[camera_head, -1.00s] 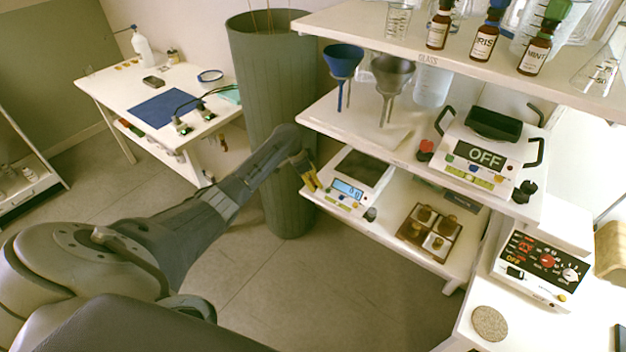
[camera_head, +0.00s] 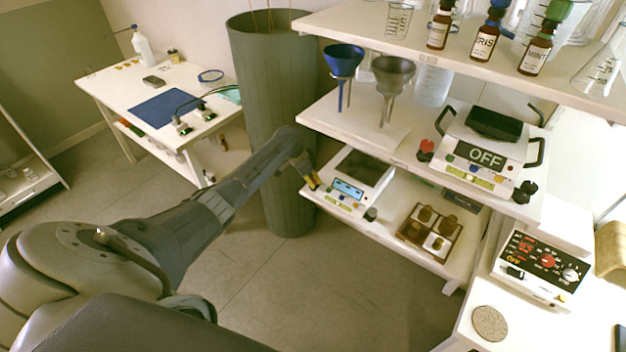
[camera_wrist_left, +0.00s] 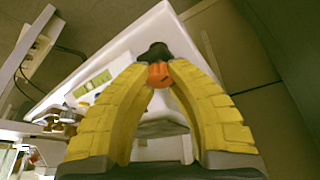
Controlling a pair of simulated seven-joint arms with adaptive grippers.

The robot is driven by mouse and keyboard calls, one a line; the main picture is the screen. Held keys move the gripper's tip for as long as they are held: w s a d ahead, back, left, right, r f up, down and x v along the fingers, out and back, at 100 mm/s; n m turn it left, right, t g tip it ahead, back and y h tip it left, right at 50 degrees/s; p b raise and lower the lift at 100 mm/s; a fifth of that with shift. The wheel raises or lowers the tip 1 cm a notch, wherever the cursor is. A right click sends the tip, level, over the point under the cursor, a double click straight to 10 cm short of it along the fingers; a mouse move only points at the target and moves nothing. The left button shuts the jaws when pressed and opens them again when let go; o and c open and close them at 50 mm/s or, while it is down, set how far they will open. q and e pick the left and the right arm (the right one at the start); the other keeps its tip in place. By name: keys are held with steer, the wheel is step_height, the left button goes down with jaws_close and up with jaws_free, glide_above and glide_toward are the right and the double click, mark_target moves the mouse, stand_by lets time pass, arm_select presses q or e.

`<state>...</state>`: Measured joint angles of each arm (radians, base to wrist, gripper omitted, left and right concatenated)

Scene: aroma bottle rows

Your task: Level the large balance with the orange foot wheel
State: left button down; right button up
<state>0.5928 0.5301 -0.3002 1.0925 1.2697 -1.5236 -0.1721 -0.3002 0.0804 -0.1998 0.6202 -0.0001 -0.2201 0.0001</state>
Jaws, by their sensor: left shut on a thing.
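The large balance (camera_head: 360,178), white with a blue-lit display and dark pan, stands on the lowest shelf. A strip with green and yellow shows on its front, too small to read. My left gripper (camera_head: 313,184) is at the balance's left front corner. In the left wrist view its yellow fingers (camera_wrist_left: 163,72) are shut on the orange foot wheel (camera_wrist_left: 160,75), which sits below a dark part at the white corner. In the head view the fingers hide the wheel. A dark foot wheel (camera_head: 371,214) shows at the other front corner. My right gripper is out of view.
A wooden weight box (camera_head: 430,232) is right of the balance. A tall grey bin (camera_head: 275,90) stands close behind my left arm.

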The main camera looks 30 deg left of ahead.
arm_select(q)
steer(key=shift+d+n+t, duration=0.1)
steer(key=shift+n+t, duration=0.2)
steer(key=shift+n, duration=0.5)
steer(key=c, duration=1.1)
jaws_free()
steer(key=shift+y, duration=0.3)
steer(key=v, duration=1.2)
steer(key=shift+w, duration=0.1)
